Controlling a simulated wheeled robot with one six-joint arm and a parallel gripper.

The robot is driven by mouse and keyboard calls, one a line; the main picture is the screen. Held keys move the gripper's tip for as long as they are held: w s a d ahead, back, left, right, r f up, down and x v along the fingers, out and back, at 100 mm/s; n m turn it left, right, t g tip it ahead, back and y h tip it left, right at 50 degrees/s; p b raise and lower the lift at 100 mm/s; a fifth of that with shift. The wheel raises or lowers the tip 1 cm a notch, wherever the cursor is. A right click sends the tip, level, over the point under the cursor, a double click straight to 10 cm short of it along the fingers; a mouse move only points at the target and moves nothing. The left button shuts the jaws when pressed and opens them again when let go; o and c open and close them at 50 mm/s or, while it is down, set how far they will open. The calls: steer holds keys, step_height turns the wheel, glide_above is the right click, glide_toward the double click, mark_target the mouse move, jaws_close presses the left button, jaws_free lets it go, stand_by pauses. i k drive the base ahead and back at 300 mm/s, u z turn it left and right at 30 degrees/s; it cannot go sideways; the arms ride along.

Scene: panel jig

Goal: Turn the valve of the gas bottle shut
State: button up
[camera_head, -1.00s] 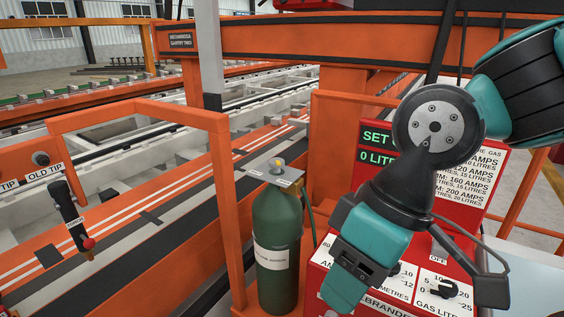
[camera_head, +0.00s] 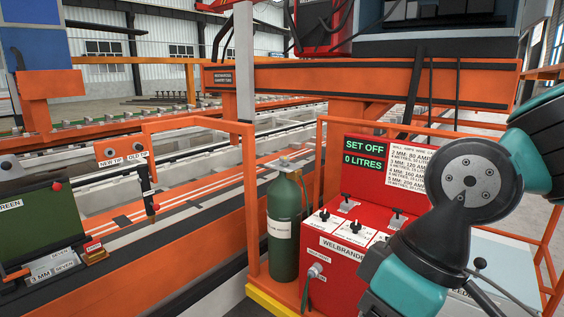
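The green gas bottle (camera_head: 284,241) stands upright just right of the picture's middle, beside the red welding set. It has a white label on its side. Its valve (camera_head: 284,161) is at the top, by a grey plate; it is too small to tell which way it is turned. My arm reaches in from the right, well to the right of the bottle and apart from it. My gripper's fingertips are not visible in this view; the arm's end runs down out of the picture at the bottom right.
The red welding set (camera_head: 352,230) stands right of the bottle, with knobs on top and a display (camera_head: 363,152) reading "SET OFF, 0 LITRES". An orange frame (camera_head: 250,200) rises left of the bottle.

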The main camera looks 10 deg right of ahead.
mark_target(284, 160)
steer(key=u, duration=0.6)
steer(key=i, duration=1.4)
steer(key=z, duration=0.05)
